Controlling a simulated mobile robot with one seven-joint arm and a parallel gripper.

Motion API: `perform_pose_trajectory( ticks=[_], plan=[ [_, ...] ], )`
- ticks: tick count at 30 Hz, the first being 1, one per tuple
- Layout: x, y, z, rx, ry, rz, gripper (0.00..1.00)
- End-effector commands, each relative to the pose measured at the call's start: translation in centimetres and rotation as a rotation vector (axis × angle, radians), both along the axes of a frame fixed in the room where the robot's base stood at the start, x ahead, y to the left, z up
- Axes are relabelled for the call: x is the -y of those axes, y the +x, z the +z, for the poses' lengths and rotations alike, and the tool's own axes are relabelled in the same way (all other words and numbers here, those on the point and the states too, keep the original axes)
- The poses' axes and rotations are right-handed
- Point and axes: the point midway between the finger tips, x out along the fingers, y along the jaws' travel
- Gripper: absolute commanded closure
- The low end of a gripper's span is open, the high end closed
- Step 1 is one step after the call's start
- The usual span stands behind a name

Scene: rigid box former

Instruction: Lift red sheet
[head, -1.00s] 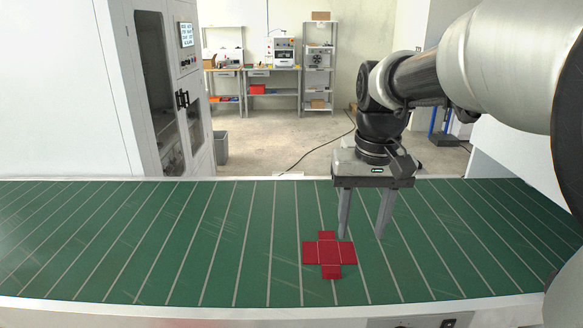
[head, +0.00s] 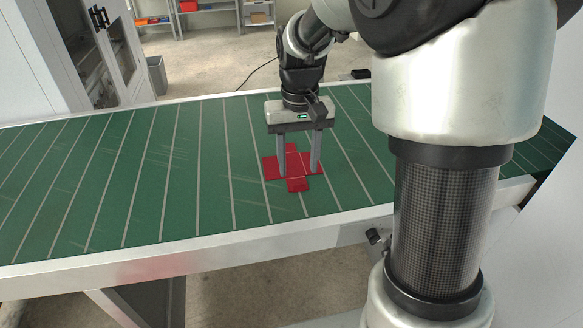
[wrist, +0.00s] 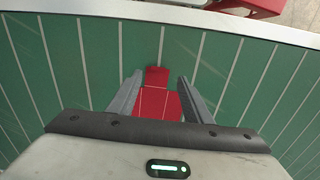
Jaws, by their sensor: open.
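The red sheet (head: 297,184) is a flat cross-shaped piece with pale crease lines, lying on the green conveyor belt in the head view. My gripper (head: 299,174) is open, pointing down over the sheet, with its two fingers spread on either side of the sheet's middle. In the wrist view, the red sheet (wrist: 157,88) shows between the two fingers (wrist: 158,82); its near part is hidden behind the gripper body. I cannot tell whether the fingertips touch the sheet or the belt.
The green belt (head: 110,190) with pale stripes is bare to the left of the sheet. A metal rail (head: 200,245) runs along its front edge. A grey bin (head: 157,75) and shelves with boxes stand beyond the belt.

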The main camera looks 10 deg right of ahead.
Motion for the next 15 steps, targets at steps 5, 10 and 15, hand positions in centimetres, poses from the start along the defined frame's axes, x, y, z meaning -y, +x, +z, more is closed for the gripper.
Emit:
perform_pose_trajectory(
  ticks=[5,10,15],
  plan=[
    [0.0,0.0,-1.2,-0.001,0.000,0.000,0.55],
    [0.3,0.1,-3.6,-0.003,0.000,0.000,0.55],
    [0.4,0.2,-5.7,-0.001,0.000,0.000,0.55]
  ],
)
